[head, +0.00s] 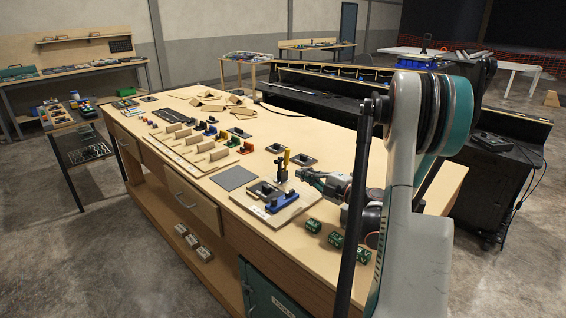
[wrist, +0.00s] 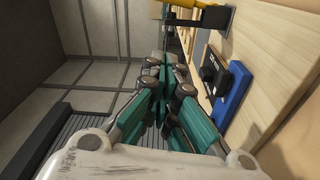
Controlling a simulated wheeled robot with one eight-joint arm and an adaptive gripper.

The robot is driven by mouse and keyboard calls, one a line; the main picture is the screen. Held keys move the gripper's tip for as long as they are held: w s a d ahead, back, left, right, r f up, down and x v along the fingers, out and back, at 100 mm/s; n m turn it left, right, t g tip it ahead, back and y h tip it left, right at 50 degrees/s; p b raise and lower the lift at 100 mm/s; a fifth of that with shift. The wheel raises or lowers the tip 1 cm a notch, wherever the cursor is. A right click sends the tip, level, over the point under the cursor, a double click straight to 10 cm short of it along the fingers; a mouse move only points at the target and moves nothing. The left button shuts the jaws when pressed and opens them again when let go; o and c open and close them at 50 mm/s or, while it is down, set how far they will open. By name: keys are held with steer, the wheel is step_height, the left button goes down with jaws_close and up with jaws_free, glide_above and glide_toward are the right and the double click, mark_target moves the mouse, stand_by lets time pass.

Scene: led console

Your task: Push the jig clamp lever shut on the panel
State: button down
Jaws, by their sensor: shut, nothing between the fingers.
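The jig clamp stands on a pale wooden jig board (head: 257,211) near the front of the bench. Its yellow lever (head: 286,158) points up from a dark clamp body (head: 281,173). A blue block (head: 283,202) and a dark panel-like piece (head: 263,189) sit on the board. My gripper (head: 306,176) is shut and empty, just right of the clamp; I cannot tell whether it touches. In the wrist view my teal fingers (wrist: 165,62) are together. The yellow lever (wrist: 184,3) shows partly at the top edge, and the blue block (wrist: 234,100) lies to the right.
A grey square mat (head: 233,178) lies left of the jig. Several green blocks (head: 335,239) stand near the bench's front right edge, below my arm. A wooden rack board (head: 190,150) and small coloured parts fill the bench further left. A black console (head: 320,85) stands behind.

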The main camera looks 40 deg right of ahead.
mark_target(286, 161)
steer(key=w+d+b, duration=0.2)
steer(key=w+b, duration=0.1)
steer(key=w, duration=0.8)
steer(key=shift+f+b, duration=0.3)
steer(key=shift+w+d, duration=0.1)
